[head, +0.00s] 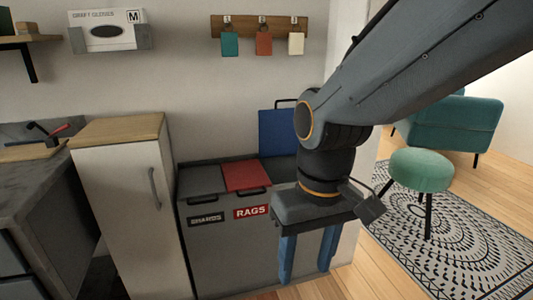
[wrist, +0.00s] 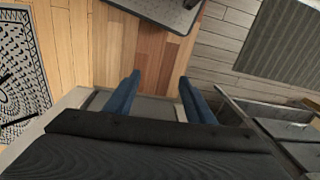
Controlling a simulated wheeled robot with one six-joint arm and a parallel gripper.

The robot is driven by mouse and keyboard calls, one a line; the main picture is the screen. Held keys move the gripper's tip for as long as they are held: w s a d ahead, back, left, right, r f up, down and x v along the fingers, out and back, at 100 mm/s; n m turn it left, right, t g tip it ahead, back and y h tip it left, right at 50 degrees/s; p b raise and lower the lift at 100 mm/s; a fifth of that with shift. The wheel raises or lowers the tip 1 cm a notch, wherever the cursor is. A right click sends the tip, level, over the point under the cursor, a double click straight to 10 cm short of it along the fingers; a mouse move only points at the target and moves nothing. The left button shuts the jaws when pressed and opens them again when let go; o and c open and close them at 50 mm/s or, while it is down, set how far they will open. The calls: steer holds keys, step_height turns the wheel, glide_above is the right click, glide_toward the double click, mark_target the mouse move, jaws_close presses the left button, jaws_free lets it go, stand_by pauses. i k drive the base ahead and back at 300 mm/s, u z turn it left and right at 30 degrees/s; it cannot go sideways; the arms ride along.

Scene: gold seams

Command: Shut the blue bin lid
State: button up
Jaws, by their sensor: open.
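The blue bin lid (head: 275,133) stands raised, nearly upright against the wall, at the right end of the grey bin unit (head: 235,255). A dark bar handle shows at its top edge, and my arm covers its right side. My gripper (head: 305,275) hangs fingers-down at the front right of the bin unit, lower in the picture than the blue lid and apart from it. Its two blue fingers are spread with nothing between them. In the wrist view my gripper (wrist: 158,92) is also open and empty. The opening under the blue lid is mostly hidden by my arm.
The red lid (head: 246,175) and the grey lid (head: 203,181) beside it are down. A white cabinet (head: 130,205) stands left of the bins. A green stool (head: 420,170) and a patterned rug (head: 440,250) are to the right. Wooden floor shows in front.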

mark_target(278, 138)
steer(key=k, duration=0.6)
steer(key=u, duration=0.65)
steer(key=i, duration=1.2)
steer(key=z, duration=0.25)
